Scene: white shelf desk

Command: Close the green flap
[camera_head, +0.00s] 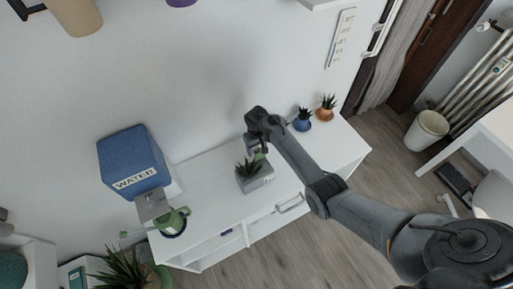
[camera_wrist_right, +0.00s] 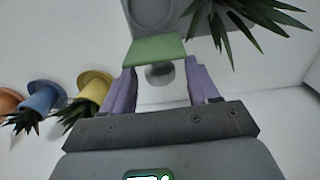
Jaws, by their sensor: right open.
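The green flap (camera_wrist_right: 155,50) is a small flat plate in the right wrist view. It sticks out from a grey panel (camera_wrist_right: 165,14) with a round recess. My right gripper (camera_wrist_right: 158,84) has two purple fingers spread apart, with the flap just beyond and between their tips. I cannot tell whether a finger touches it. In the head view, my right gripper (camera_head: 256,147) is above and behind the grey planter box (camera_head: 262,181), and a small green bit of the flap (camera_head: 259,156) shows beside it. A grey round knob (camera_wrist_right: 160,74) shows between the fingers. My left gripper is not in view.
A spiky plant (camera_head: 247,169) stands at the planter. Small potted plants, blue (camera_head: 303,124) and orange (camera_head: 324,114), stand at the right end of the white cabinet (camera_head: 205,183). A blue WATER box (camera_head: 131,160) and a green watering can (camera_head: 173,219) are at left.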

